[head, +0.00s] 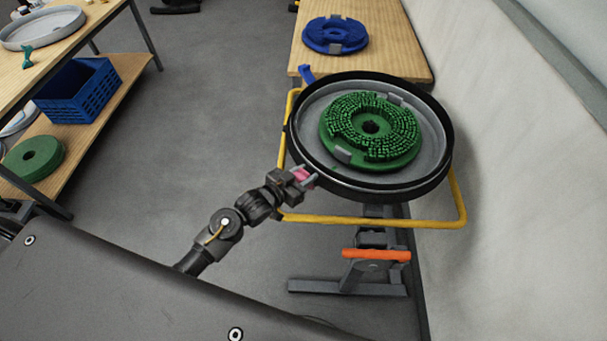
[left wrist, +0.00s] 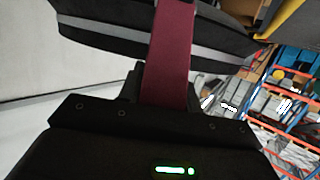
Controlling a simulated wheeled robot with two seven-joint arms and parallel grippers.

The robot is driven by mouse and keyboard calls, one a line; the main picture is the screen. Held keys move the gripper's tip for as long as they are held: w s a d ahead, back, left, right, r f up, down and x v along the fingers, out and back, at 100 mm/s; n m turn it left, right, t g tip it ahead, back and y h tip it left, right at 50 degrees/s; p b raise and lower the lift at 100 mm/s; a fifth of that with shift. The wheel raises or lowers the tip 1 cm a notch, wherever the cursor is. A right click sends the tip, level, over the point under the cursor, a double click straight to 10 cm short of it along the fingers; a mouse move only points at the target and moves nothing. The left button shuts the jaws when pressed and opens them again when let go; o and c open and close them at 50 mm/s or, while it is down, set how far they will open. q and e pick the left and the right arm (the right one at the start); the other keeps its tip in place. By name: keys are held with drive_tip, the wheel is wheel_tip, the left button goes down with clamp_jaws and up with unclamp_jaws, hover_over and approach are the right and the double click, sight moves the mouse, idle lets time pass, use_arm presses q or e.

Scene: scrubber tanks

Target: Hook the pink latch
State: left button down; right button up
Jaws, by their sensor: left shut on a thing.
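The pink latch (head: 304,176) is at the front left of the rim of a round grey pan (head: 428,140) with a black edge. My left gripper (head: 300,177) is shut on the latch, with the fingers hiding much of it. In the left wrist view the latch is a dark pink strip (left wrist: 170,60) that runs up from my gripper across the pan's black edge (left wrist: 110,30). Whether the latch is hooked cannot be told. A green brush disc (head: 371,130) lies in the pan. My right gripper is out of view.
A yellow tube frame (head: 375,221) surrounds the pan, with an orange pedal (head: 377,255) below. A wooden table (head: 394,40) with a blue disc (head: 335,35) stands behind. A left shelf holds a blue crate (head: 78,93). A pale wall is close on the right; the floor between is clear.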

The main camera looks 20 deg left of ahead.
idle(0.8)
use_arm(q)
drive_tip(key=c, duration=1)
unclamp_jaws()
drive_tip(key=shift+w, duration=0.15)
drive_tip(key=shift+o, duration=0.2)
drive_tip(key=shift+s+a+r+p, duration=0.35)
drive_tip(key=shift+s+p, duration=0.2)
drive_tip(key=shift+p, duration=0.15)
drive_tip(key=r+p+v, duration=0.1)
drive_tip(key=p+v, duration=0.6)
drive_tip(key=v, duration=0.4)
drive_tip(key=shift+w+d, duration=0.1)
drive_tip(key=shift+d, duration=0.05)
